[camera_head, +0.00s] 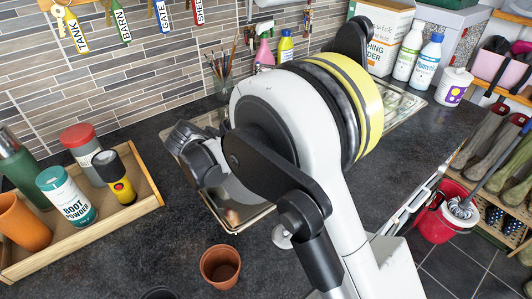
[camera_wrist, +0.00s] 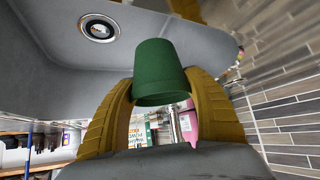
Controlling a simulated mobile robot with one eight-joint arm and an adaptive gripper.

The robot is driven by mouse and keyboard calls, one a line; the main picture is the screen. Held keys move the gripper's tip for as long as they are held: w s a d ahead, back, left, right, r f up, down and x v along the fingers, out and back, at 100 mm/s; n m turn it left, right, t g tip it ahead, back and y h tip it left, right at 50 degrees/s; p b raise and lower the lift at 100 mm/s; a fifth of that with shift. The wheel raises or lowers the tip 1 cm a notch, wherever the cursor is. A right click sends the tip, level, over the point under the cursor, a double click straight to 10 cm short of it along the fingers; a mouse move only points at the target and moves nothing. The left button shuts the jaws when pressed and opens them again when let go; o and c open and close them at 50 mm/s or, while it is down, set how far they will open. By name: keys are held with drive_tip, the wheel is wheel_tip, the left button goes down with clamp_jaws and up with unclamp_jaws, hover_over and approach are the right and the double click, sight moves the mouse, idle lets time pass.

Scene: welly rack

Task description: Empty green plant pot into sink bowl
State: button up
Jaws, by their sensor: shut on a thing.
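The green plant pot (camera_wrist: 160,65) shows in the middle of the wrist view, its wider end toward the bottom of the picture. My gripper (camera_wrist: 160,80) is shut on it, with one tan finger on each side. The pot's mouth and contents are hidden. The grey sink bowl (camera_wrist: 45,60) fills much of the wrist view's upper part, with its round drain (camera_wrist: 98,28) at upper left. In the head view the metal sink (camera_head: 212,203) is largely covered by my arm. I cannot make out the green pot there.
A terracotta pot (camera_head: 220,266) stands on the dark counter in front of the sink. A wooden tray (camera_head: 150,203) at left holds a flashlight (camera_head: 115,178), a boot powder container (camera_head: 66,197) and other items. White bottles (camera_head: 427,62) stand at the back right. A brush jar (camera_head: 223,88) stands by the wall.

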drive_tip(key=shift+d, duration=0.1)
idle(0.4)
drive_tip(key=shift+d+r+m+y+p, duration=0.35)
drive_tip(key=shift+d+y+p, duration=0.2)
drive_tip(key=shift+d+y, duration=0.1)
drive_tip(key=shift+d+r+m+y+p, duration=0.35)
drive_tip(key=shift+d+y+p, duration=0.15)
drive_tip(key=shift+d+y, duration=0.15)
drive_tip(key=shift+s+d+r+m+t+y+p, duration=0.1)
drive_tip(key=shift+d+r+m+t+y+p, duration=0.1)
drive_tip(key=shift+d+r+m+y, duration=0.75)
drive_tip(key=shift+s+d+f+m+t+y+p, duration=0.15)
drive_tip(key=shift+d+y, duration=0.45)
drive_tip(key=shift+y, duration=0.9)
drive_tip(key=shift+w+d+r+m+t+y+p, duration=0.2)
drive_tip(key=shift+d+r+m+y, duration=0.5)
drive_tip(key=shift+y, duration=0.55)
drive_tip(key=shift+s+f, duration=0.1)
drive_tip(key=shift+s, duration=0.05)
drive_tip(key=shift+d+r+m+t+y+b, duration=0.2)
drive_tip(key=shift+d+m+t+y+b, duration=0.15)
drive_tip(key=shift+y, duration=0.25)
drive_tip(key=shift+d+r+m+y+b, duration=0.25)
drive_tip(key=shift+d+y+b, duration=0.15)
drive_tip(key=shift+y, duration=0.2)
